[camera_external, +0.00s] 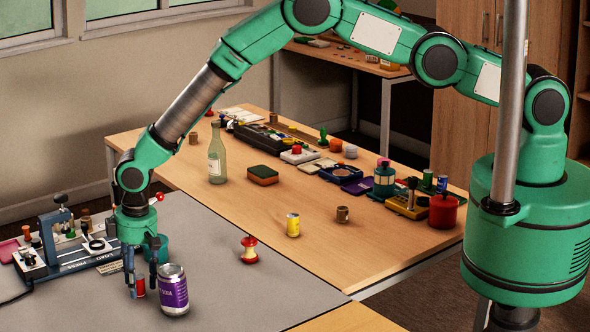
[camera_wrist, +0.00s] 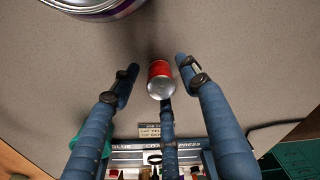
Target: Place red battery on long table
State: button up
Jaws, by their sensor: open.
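The red battery (camera_external: 140,287) is a small red cylinder with a silver end. It stands on the grey surface at the front left. In the wrist view the red battery (camera_wrist: 159,70) lies between the fingertips. My gripper (camera_external: 142,276) points down over it with its fingers spread; in the wrist view my gripper (camera_wrist: 157,75) is open around the battery, with visible gaps at the left and right fingers. The long table (camera_external: 325,235) has a light wood top and stretches back behind the grey surface. Part of the battery is hidden by a finger in the external view.
A purple soda can (camera_external: 173,292) stands close right of my gripper. A press (camera_external: 70,250) is at the left, a green container (camera_external: 160,247) behind. An apple core (camera_external: 249,250) and yellow can (camera_external: 293,225) are farther right. Bare wood lies around the brown pot (camera_external: 342,215).

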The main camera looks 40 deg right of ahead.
aim_at(141, 275)
jog(key=r, duration=1.1)
jog(key=shift+s+d+r, duration=0.1)
jog(key=shift+s+d, duration=0.25)
jog(key=shift+s, duration=0.05)
jog(key=shift+r, duration=0.1)
dwell(0.6)
